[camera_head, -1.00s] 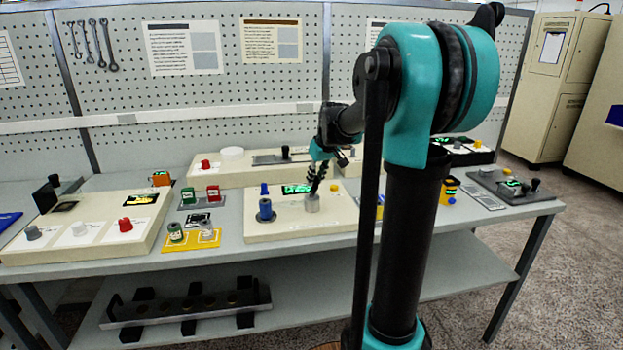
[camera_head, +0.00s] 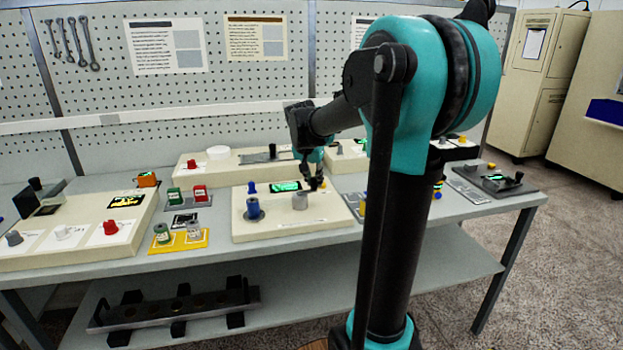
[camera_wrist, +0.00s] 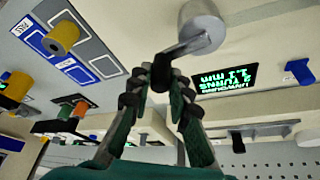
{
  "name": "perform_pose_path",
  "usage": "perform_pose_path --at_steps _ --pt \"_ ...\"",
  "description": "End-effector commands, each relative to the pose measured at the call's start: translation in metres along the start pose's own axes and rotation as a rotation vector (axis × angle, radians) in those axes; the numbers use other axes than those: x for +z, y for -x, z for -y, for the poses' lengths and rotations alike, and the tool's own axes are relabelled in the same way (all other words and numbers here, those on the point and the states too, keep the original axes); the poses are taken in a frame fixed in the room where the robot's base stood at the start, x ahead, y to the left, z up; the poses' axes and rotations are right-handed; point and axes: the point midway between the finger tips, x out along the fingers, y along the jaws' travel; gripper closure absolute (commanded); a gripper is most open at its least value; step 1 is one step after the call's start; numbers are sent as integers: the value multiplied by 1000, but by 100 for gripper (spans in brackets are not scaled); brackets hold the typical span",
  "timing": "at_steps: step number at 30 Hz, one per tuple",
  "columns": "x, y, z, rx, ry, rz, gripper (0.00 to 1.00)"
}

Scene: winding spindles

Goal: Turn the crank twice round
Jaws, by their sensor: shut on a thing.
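The handle is mostly hidden there. A lit green display (camera_wrist: 228,82) shows inverted text, apparently including "2 TURNS".
A blue spool (camera_head: 254,210) stands on the same box, left of the hub. A yellow tray (camera_head: 178,243) with spools is further left. Another cream box (camera_head: 235,172) lies behind. A yellow knob (camera_wrist: 62,36) on a panel shows in the wrist view.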

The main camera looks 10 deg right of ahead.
Motion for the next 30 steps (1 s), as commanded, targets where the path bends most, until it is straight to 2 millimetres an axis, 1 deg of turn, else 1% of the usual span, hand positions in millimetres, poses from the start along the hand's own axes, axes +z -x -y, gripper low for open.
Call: perform_pose_path --at_steps 12,18,24,30 --pt "15 6 -10 150 -359 1 100" --pt "22 9 -13 210 -503 1 100" --pt "27 11 -14 252 -608 1 100" --pt "30 12 -14 276 -667 2 100"
